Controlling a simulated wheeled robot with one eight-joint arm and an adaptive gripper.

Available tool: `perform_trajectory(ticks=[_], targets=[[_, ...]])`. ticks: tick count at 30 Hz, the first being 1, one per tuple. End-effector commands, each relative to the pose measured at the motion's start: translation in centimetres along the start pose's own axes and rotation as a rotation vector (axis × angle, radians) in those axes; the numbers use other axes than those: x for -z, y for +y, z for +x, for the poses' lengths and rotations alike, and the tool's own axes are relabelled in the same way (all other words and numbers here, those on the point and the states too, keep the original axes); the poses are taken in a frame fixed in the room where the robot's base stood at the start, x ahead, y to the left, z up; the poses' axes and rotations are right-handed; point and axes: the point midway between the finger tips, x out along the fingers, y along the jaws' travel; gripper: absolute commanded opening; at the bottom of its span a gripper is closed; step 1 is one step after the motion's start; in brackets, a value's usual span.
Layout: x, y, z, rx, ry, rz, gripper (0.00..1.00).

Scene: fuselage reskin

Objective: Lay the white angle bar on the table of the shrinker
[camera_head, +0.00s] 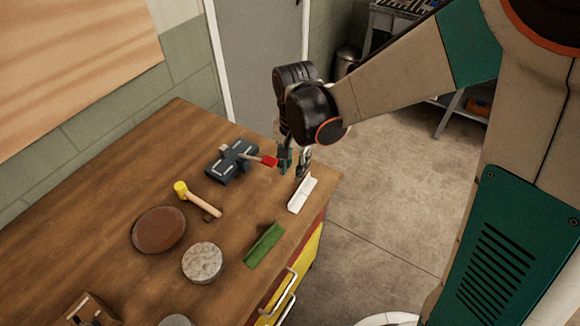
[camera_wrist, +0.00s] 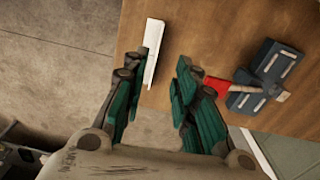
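The white angle bar (camera_head: 302,193) lies on the wooden workbench near its right edge, and also shows in the wrist view (camera_wrist: 153,48). My gripper (camera_head: 293,167) is above the bar's far end, pointing down. In the wrist view its two green fingers (camera_wrist: 155,75) are spread, with the bar showing in the gap between them; nothing is held. I cannot tell the exact height above the bar. The shrinker appears to be the dark blue-grey tool (camera_head: 231,164) with a red-tipped lever, left of my gripper; it also shows in the wrist view (camera_wrist: 272,70).
A green angle piece (camera_head: 264,246) lies nearer along the bench (camera_head: 110,194). A yellow-headed mallet (camera_head: 198,199), a brown round pad (camera_head: 159,230) and a grey round block (camera_head: 202,262) lie to the left. Open floor (camera_head: 385,205) is to the right.

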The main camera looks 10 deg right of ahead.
Motion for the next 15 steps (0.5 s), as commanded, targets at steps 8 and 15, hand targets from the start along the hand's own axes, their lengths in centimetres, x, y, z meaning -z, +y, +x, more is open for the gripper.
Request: perform_trajectory(ticks=[8,15], targets=[[-0.1,0.0,5.1,-0.003,-0.002,0.000,0.27],[-0.1,0.0,8.0,-0.002,-0.002,0.000,0.27]])
